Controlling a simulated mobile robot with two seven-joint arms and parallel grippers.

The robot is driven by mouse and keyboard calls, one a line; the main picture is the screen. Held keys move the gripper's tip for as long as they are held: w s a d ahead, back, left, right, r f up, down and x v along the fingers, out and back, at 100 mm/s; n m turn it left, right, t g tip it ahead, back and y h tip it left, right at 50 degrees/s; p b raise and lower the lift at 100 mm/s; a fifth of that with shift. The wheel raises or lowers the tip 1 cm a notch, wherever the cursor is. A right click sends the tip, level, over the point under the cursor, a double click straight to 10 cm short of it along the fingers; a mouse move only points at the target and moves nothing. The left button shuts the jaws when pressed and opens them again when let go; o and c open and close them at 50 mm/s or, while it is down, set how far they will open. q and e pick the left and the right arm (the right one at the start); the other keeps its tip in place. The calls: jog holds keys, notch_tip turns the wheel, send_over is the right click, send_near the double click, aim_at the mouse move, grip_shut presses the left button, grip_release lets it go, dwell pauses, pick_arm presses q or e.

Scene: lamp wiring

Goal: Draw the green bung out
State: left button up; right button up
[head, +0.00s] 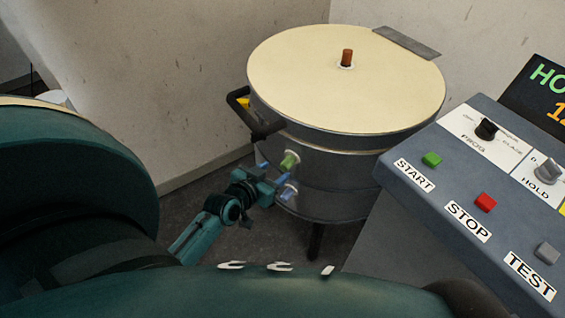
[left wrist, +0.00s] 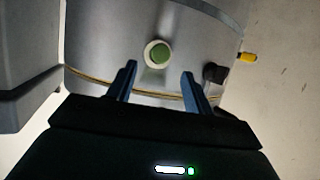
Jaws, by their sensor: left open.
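The green bung (head: 290,160) sits in a pale round collar on the side wall of a grey drum-shaped kiln (head: 345,165). In the left wrist view the green bung (left wrist: 159,53) shows end-on, just beyond the fingertips and between their lines. My left gripper (head: 274,178) is open in front of the kiln wall, close to the bung and a little below it in the head view. Its two blue fingers (left wrist: 158,72) stand apart with nothing between them. My right gripper is not in view.
A black handle (head: 255,115) juts from the kiln's left side, with a yellow part (head: 243,102) by it. A brown plug (head: 347,57) stands on the cream lid (head: 340,85). A control panel (head: 480,190) with buttons fills the right.

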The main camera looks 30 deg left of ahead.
aim_at(283, 167)
pick_arm(q)
jog(key=x, duration=0.5)
jog(key=shift+w+f, duration=0.1)
jog(key=shift+w, duration=0.1)
jog(key=shift+w+f+b, duration=0.15)
jog(key=shift+w+b, duration=0.15)
jog(key=shift+w, duration=0.1)
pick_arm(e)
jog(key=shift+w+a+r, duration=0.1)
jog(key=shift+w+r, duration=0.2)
pick_arm(q)
jog(key=shift+c, duration=0.5)
jog(key=c, duration=0.9)
jog(key=o, duration=0.4)
jog(key=shift+c, duration=0.2)
grip_shut()
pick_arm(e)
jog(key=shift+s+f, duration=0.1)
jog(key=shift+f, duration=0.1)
pick_arm(q)
jog(key=shift+s+p, duration=0.35)
jog(key=shift+s, duration=0.2)
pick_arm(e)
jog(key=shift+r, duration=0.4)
